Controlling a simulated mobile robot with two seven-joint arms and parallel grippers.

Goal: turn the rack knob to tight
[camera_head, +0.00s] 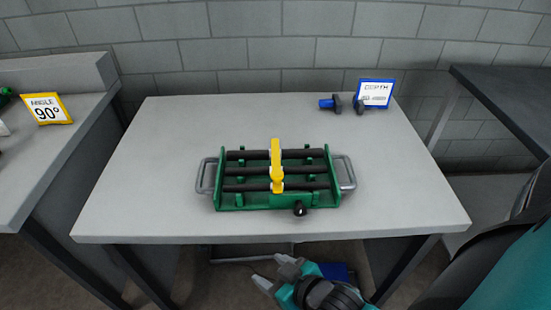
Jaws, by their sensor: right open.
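A green rack (222,190) with grey side handles lies near the middle of the grey table. Several dark rods run across it, and a yellow bar (277,170) crosses them at its middle. The black rack knob (299,208) sticks out of the rack's front side, right of the yellow bar; I see no tight marking on it. My right gripper (269,270) is open and empty, low in front of the table's front edge, below and left of the knob and apart from it. My left gripper is not in view.
A "DEPTH" sign (376,92) stands at the table's back right beside a blue and black piece (329,103). A side table at left holds an "ANGLE 90°" sign (48,108). A dark table (505,95) stands at right. The grey table (140,190) is clear around the rack.

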